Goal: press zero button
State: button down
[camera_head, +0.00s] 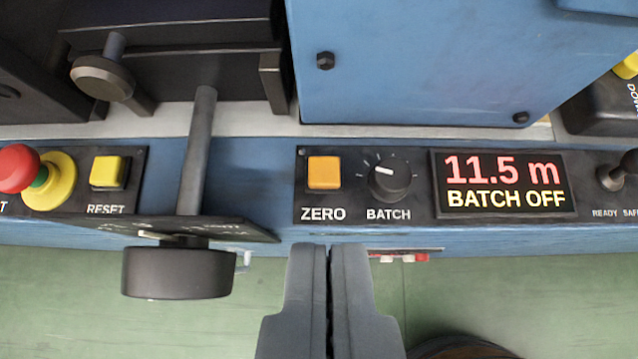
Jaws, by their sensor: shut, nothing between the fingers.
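The zero button (324,173) is a square orange button on a black panel, with the white word ZERO below it. My gripper (328,250) is at the bottom middle of the view, its two grey fingers shut together with nothing between them. In the picture the fingertips lie below the zero button, just under the panel's lower edge, and are apart from the button. The button is fully in view.
Right of the button are a black BATCH knob (389,178) and a display (503,184) reading 11.5 m, BATCH OFF. At left are a yellow RESET button (108,172), a red mushroom button (18,168) and a protruding black knob (178,272). Green floor lies below.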

send_over(326, 161)
jog(key=s, duration=0.3)
jog(key=f, duration=0.6)
jog(key=shift+s+a+f, duration=0.15)
jog(key=shift+s+f, duration=0.05)
jog(key=shift+f, duration=0.05)
jog(key=f, duration=0.3)
jog(key=shift+w+f, duration=0.1)
jog(key=shift+w, duration=0.15)
jog(key=shift+f, duration=0.65)
